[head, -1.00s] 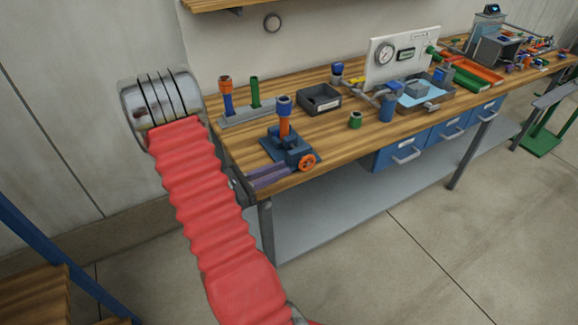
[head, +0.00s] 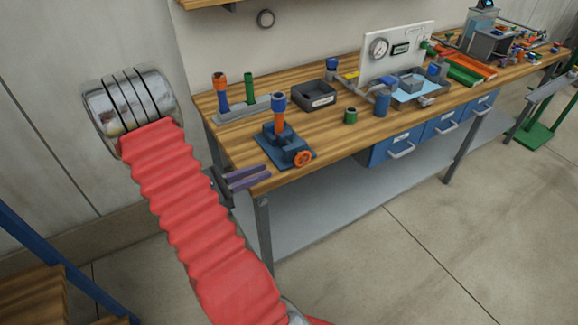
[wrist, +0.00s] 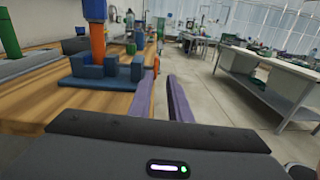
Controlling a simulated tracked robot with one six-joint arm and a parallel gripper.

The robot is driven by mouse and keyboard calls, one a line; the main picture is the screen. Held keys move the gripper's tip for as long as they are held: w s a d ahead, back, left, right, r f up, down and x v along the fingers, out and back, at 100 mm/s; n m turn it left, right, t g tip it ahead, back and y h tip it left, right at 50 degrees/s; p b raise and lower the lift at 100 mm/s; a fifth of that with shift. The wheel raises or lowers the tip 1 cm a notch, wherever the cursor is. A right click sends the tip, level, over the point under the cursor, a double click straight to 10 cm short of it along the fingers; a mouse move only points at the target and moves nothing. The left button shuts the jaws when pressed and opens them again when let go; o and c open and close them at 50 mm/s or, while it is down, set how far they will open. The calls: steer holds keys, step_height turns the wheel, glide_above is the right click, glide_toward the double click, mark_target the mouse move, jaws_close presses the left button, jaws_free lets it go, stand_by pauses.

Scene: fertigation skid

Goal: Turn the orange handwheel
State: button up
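The orange handwheel (head: 303,159) sits on the front side of a blue valve block (head: 284,146), close to the bench's front edge. An orange post with a blue cap (head: 279,103) stands upright on the block. My gripper (head: 268,174) has two purple fingers, spread apart and empty, left of and below the wheel near the bench corner. In the wrist view the fingers (wrist: 160,75) point forward with a gap between them. The handwheel (wrist: 156,66) shows there only as a small orange piece just beyond the left fingertip, apart from the fingers as far as I can tell.
The wooden bench (head: 335,135) carries a grey rack (head: 247,110) with two upright pieces, a black tray (head: 315,96) and a green cap (head: 350,116). Blue drawers (head: 395,148) hang under its front. The floor (head: 400,245) before the bench is clear.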

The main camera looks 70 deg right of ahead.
steer(key=w+a+r+m+t+y, duration=0.2)
steer(key=a+r+m+t+y, duration=0.1)
steer(key=a, duration=1.1)
steer(key=w+a+r+m+t+y, duration=0.3)
steer(key=a+r+t+y, duration=0.2)
steer(key=a, duration=0.9)
steer(key=w+a+r+m+t+y, duration=0.2)
steer(key=a+r+t+y, duration=0.3)
steer(key=a, duration=0.9)
step_height(320, 180, up, 3)
steer(key=m+t, duration=0.1)
steer(key=t, duration=0.3)
steer(key=shift+w+t, duration=0.4)
steer(key=shift+d, duration=0.1)
